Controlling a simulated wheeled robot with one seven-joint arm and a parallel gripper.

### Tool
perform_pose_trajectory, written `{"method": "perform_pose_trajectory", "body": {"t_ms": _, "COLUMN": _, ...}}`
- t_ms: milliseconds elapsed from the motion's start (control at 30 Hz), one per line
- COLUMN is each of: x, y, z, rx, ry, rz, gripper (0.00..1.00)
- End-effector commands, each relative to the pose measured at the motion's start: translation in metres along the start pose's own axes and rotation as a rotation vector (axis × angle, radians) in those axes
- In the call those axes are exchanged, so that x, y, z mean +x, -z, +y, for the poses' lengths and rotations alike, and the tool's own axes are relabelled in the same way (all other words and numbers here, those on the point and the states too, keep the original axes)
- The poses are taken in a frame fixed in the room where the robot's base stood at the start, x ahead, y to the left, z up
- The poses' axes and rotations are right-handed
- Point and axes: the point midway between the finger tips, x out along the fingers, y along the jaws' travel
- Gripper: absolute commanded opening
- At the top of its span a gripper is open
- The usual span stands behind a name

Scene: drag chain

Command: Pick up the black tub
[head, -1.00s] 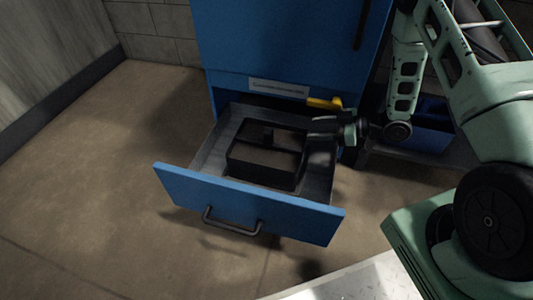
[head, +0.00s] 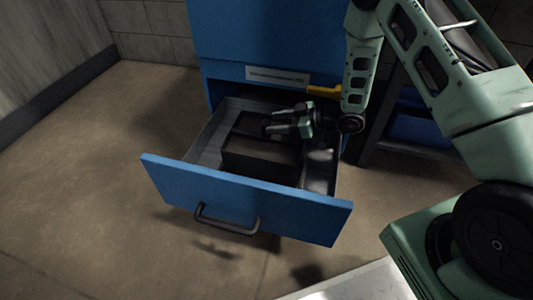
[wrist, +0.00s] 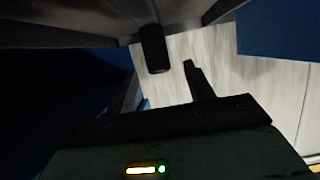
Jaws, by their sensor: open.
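The black tub (head: 258,161) sits inside the pulled-out drawer in the head view. It looks like a dark, open box, with its far part covered by my gripper and shadow. My gripper (head: 268,123) points left above the tub's far part, its two fingers apart with nothing seen between them. Whether the fingers touch the tub cannot be told. In the wrist view the gripper (wrist: 173,65) shows two separate dark fingers. The tub is not clearly identifiable there.
The blue drawer (head: 240,198) stands open from the blue cabinet (head: 270,32), with a dark handle on its front. A yellow piece (head: 322,91) lies by the drawer's back right. A dark shelf with a blue bin (head: 415,124) stands right. Floor at left is clear.

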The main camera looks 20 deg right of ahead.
Motion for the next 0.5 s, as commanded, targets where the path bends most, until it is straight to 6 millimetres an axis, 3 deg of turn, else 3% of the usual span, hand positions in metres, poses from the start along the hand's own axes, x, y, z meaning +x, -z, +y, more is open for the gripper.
{"method": "perform_pose_trajectory", "body": {"t_ms": 133, "x": 0.021, "y": -0.004, "z": 0.0, "rx": -0.002, "ry": 0.0, "rz": 0.001, "gripper": 0.53}}
{"method": "perform_pose_trajectory", "body": {"t_ms": 367, "x": 0.024, "y": 0.0, "z": 0.001, "rx": -0.001, "ry": -0.001, "rz": 0.0, "gripper": 0.53}}
{"method": "perform_pose_trajectory", "body": {"t_ms": 400, "x": 0.024, "y": 0.0, "z": 0.0, "rx": 0.0, "ry": -0.001, "rz": 0.0, "gripper": 0.5}}
{"method": "perform_pose_trajectory", "body": {"t_ms": 500, "x": 0.023, "y": 0.0, "z": 0.0, "rx": 0.0, "ry": -0.001, "rz": 0.0, "gripper": 0.22}}
